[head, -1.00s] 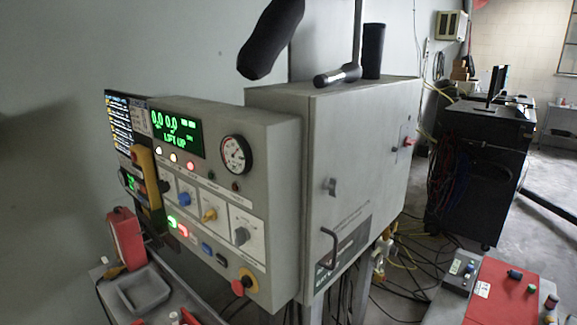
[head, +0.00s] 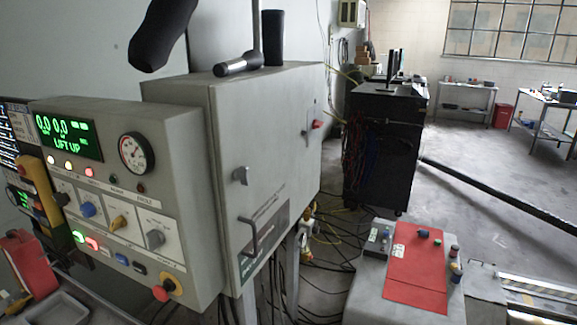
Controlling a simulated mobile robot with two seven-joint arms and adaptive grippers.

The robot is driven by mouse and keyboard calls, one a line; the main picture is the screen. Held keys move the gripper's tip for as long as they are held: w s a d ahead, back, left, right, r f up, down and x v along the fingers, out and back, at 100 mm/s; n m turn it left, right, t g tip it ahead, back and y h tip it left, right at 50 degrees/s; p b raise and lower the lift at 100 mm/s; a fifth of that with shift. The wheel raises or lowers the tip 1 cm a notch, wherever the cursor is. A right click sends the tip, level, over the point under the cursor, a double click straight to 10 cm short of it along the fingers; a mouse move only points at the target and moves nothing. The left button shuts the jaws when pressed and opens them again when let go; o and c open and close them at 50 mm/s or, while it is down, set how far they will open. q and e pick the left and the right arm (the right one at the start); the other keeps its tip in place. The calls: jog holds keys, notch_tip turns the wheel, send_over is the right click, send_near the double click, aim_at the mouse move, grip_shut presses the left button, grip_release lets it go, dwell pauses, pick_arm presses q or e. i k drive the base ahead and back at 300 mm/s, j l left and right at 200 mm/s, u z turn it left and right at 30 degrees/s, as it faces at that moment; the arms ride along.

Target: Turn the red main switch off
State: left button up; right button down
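A small red switch knob (head: 317,124) sits on the right-facing door side of the grey cabinet (head: 215,130), near its far edge. It is small in the head view, and I cannot tell its exact turn position. A grey latch (head: 240,176) and a dark bar handle (head: 250,236) are on the same face, nearer to me. Neither of my grippers is in view.
A control console (head: 180,150) with a lit display and gauge stands left of the cabinet. A grey bench with a red mat (head: 418,265) is at lower right. Cables (head: 325,262) lie on the floor beyond the cabinet. Open floor lies farther right.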

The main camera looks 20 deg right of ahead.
aim_at(316, 124)
jog(key=z, duration=0.7)
jog(key=i+l+z, duration=0.15)
jog(key=z, duration=0.25)
jog(key=i+z, duration=0.3)
jog(key=z, duration=0.15)
jog(key=i+z, duration=0.25)
jog(key=z, duration=0.15)
